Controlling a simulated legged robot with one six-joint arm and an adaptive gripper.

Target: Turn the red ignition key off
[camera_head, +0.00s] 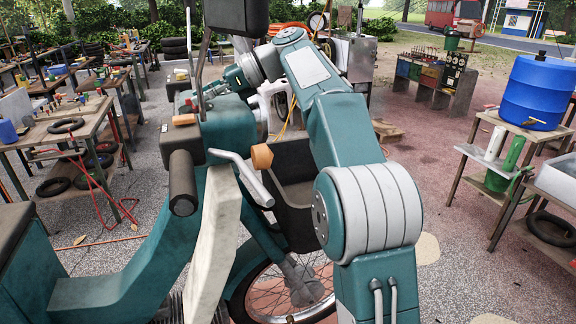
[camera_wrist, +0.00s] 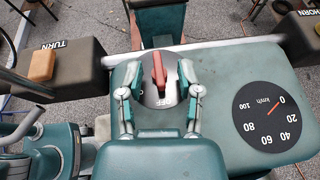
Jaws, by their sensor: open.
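The red ignition key (camera_wrist: 159,66) stands in a round silver plate (camera_wrist: 150,96) on the teal console in the wrist view. Its long side runs nearly up and down the picture, with its lower end near the upside-down OFF lettering on the plate. My gripper (camera_wrist: 159,76) is open, with one finger left and one right of the key. A gap shows on each side, and the key is not gripped. In the head view, my arm reaches over the teal motorbike (camera_head: 215,110); the key cannot be made out there.
A round black speedometer (camera_wrist: 267,116) lies right of the key. Handlebar housings marked TURN (camera_wrist: 65,70) and HORN (camera_wrist: 300,40) flank the console, with an orange switch (camera_wrist: 41,66) at left. Workbenches (camera_head: 60,125) and a blue barrel (camera_head: 538,90) stand farther off.

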